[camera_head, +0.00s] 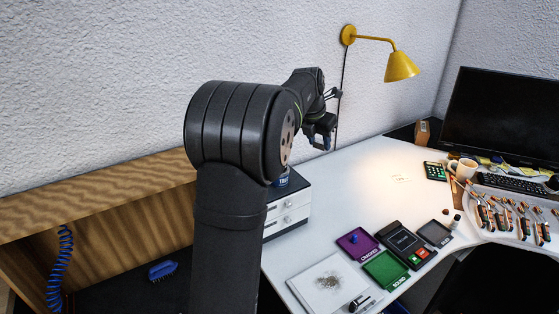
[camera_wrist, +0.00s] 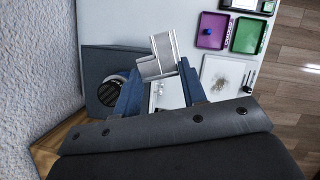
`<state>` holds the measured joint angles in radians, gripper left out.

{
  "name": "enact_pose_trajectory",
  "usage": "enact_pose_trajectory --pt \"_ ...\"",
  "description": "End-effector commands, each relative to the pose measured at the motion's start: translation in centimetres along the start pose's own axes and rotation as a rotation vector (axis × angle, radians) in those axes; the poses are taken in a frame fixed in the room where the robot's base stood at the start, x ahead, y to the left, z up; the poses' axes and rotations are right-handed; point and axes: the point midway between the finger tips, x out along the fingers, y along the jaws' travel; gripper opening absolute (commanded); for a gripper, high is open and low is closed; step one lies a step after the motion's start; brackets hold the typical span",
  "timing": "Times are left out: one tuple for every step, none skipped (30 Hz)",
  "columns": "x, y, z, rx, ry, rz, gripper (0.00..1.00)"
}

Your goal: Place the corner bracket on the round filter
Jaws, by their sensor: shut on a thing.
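In the wrist view my gripper (camera_wrist: 160,70) is shut on a silvery, angled metal piece, the corner bracket (camera_wrist: 163,47), held between its blue fingertips. A dark, slatted round thing, which looks like the round filter (camera_wrist: 110,94), lies on a grey surface left of the bracket, partly hidden by the left finger. The bracket is apart from it in the picture. The filter is not clearly seen in that view.
Purple (camera_head: 357,244) and green (camera_head: 386,270) trays lie in front. The desk's middle is clear. A yellow lamp (camera_head: 401,68) hangs above.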

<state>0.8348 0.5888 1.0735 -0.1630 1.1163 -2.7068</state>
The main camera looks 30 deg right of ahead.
Motion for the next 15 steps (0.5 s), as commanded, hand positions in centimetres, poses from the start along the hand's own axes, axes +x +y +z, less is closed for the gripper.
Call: enact_pose_trajectory --pt "-1.6 0.2 -0.7 -0.009 -0.003 0.006 0.17" --pt "-2.3 0.3 -1.0 -0.014 -0.003 0.008 0.17" --pt "-3.1 0.4 -1.5 -0.020 -0.003 0.010 0.17" --pt "-3.7 0.5 -1.8 -0.024 -0.002 0.011 0.17" --pt "-4.2 0.6 -2.1 -0.027 -0.001 0.013 0.17" --pt "-4.7 0.6 -2.4 -0.031 -0.002 0.015 0.17" --pt "-5.1 0.6 -2.6 -0.033 -0.002 0.016 0.17" --pt "-5.3 0.7 -2.8 -0.035 -0.001 0.016 0.17" --pt "-5.6 0.7 -3.0 -0.037 0.000 0.017 0.17" --pt "-5.7 0.8 -3.1 -0.039 0.000 0.017 0.17" --pt "-5.7 1.0 -3.3 -0.040 0.000 0.018 0.17" --pt "-5.6 1.4 -3.4 -0.041 0.001 0.018 0.17" --pt "-5.4 1.8 -3.6 -0.042 0.002 0.019 0.17" --pt "-5.1 2.3 -3.7 -0.043 0.003 0.019 0.17" --pt "-4.7 3.1 -3.9 -0.044 0.004 0.019 0.17"
